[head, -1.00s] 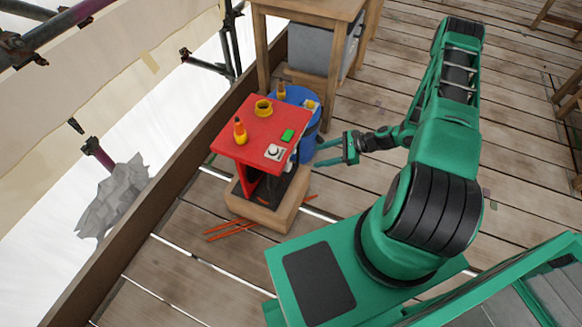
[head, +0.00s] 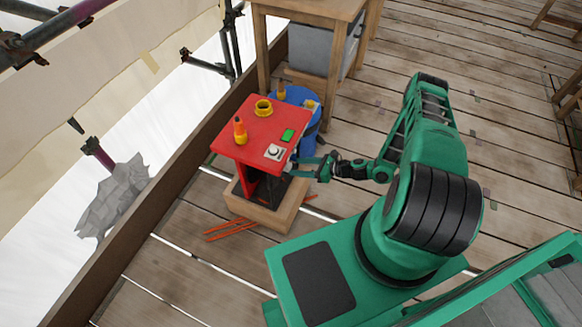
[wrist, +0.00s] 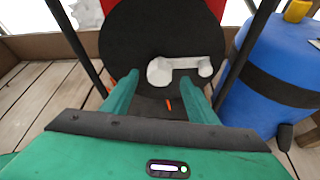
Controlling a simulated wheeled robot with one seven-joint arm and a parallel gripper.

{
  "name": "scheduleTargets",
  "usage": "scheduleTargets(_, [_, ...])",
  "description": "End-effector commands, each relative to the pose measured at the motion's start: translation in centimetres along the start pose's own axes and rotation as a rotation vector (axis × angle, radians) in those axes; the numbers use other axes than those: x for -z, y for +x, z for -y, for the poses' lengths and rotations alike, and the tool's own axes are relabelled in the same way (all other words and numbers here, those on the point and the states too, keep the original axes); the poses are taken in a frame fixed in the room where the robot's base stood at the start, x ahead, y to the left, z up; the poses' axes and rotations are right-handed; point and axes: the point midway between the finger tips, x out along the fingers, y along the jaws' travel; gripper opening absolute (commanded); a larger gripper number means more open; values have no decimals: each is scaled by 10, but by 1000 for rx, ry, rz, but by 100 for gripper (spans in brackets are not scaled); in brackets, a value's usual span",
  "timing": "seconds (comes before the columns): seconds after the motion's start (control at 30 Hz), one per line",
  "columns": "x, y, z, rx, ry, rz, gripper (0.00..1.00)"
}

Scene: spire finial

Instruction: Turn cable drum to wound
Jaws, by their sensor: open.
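The cable drum, a dark round disc (wrist: 150,40), faces my gripper in the wrist view, below the red top. A pale grey crank-like piece (wrist: 205,67) with a round knob sits on its face. In the head view my gripper (head: 308,168) is at the right side of the red stand (head: 255,128), and the drum is mostly hidden under the top.
A blue barrel (head: 308,115) stands close behind the stand, and to the right in the wrist view (wrist: 270,70). The red top carries an orange-yellow bottle, a yellow ring, a green block and a white dial. Orange sticks (head: 230,230) lie on the planks.

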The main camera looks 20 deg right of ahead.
Motion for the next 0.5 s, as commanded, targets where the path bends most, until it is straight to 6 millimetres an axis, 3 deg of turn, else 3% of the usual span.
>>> scheduleTargets(0.2, [0, 30, 0, -1, -2, 0, 53])
scheduleTargets(0.5, [0, 42, 0, 1, -1, 0, 53])
